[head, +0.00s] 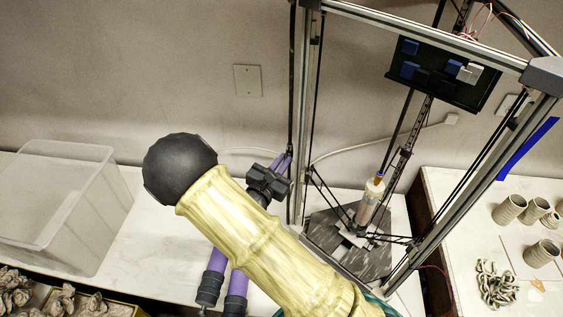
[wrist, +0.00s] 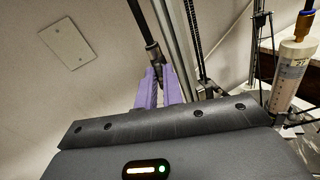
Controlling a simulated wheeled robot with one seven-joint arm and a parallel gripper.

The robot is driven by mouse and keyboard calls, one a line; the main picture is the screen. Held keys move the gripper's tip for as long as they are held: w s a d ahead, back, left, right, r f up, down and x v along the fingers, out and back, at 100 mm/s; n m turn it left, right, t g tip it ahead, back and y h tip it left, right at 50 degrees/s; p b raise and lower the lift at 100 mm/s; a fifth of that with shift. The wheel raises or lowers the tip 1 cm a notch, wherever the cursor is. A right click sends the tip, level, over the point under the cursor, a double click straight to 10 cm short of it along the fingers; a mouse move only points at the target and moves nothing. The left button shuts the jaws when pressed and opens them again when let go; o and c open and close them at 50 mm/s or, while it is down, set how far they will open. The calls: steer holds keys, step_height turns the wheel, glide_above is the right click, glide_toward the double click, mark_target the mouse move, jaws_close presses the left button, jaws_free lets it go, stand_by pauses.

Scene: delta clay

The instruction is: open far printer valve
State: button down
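My gripper (head: 283,161) has purple fingers, and its dark body shows beyond my yellow arm cover. In the wrist view the purple fingers (wrist: 159,82) stand apart with a narrow gap. A dark fitting on a black rod (wrist: 153,50) shows in line with that gap; I cannot tell whether the fingers touch it. The printer (head: 303,120) is a tall metal frame to the right of the fingers. Its clear clay tube (head: 369,203) stands inside, with a brass and blue fitting (wrist: 303,22) on top. I cannot make out a valve handle for certain.
A clear plastic bin (head: 75,200) stands on the white table at left. A dark control panel (head: 445,75) hangs high on the frame. Clay cups (head: 509,209) stand on the right table. A wall plate (wrist: 66,43) is behind. Thin rods and cables surround the tube.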

steer(key=shift+n, duration=1)
steer(key=c, duration=1.5)
jaws_free()
steer(key=shift+c, duration=0.2)
steer(key=shift+s+a, duration=0.1)
steer(key=b+v, duration=0.5)
steer(key=v, duration=1.2)
steer(key=shift+s, duration=0.15)
